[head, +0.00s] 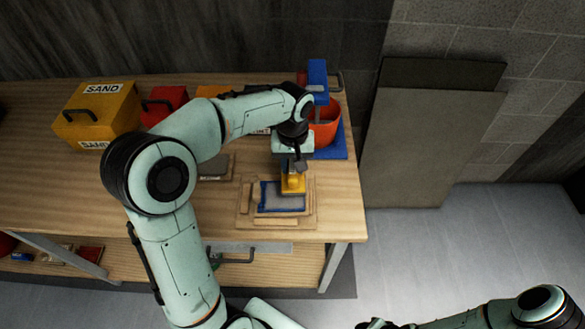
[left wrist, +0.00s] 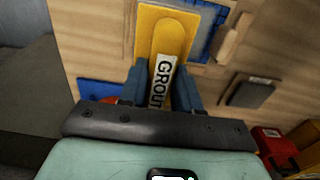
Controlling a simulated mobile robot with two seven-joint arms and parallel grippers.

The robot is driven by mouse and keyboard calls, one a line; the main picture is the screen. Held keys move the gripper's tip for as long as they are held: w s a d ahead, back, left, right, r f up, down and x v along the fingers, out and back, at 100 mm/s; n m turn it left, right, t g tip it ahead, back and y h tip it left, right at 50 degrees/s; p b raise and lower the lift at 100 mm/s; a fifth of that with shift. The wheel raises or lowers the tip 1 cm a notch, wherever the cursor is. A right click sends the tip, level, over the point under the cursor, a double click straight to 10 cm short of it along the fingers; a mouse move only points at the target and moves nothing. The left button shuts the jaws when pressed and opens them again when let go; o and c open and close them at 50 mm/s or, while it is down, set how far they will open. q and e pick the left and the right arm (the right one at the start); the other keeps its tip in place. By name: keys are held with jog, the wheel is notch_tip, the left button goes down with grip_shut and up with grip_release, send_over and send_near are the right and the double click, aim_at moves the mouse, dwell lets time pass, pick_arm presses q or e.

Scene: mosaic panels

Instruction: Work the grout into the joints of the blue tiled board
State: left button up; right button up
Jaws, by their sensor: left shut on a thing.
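The blue tiled board (head: 268,196) lies flat on the wooden bench inside a wooden frame (head: 247,214). Its blue surface also shows in the left wrist view (left wrist: 218,40), partly covered. My left gripper (head: 294,164) is shut on a yellow grout float (head: 293,184), which is over the board's upper right part. In the left wrist view the float (left wrist: 160,30) carries a GROUT label between the fingers of my left gripper (left wrist: 161,84). Whether the float touches the tiles is hard to tell. My right arm shows at the lower right; its gripper is out of view.
A red-orange bucket (head: 325,134) stands on a blue mat (head: 334,152) behind the board. A dark grey pad (head: 215,170) lies left of the board. A yellow SAND box (head: 102,115) and a red box (head: 168,98) stand further left. The bench ends just right of the frame.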

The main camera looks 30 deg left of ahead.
pick_arm(q)
jog(key=shift+w+r, duration=0.1)
jog(key=shift+r, duration=0.9)
pick_arm(e)
jog(key=shift+w+d+r, duration=0.15)
jog(key=shift+w+r, duration=0.15)
jog(key=shift+w, duration=0.2)
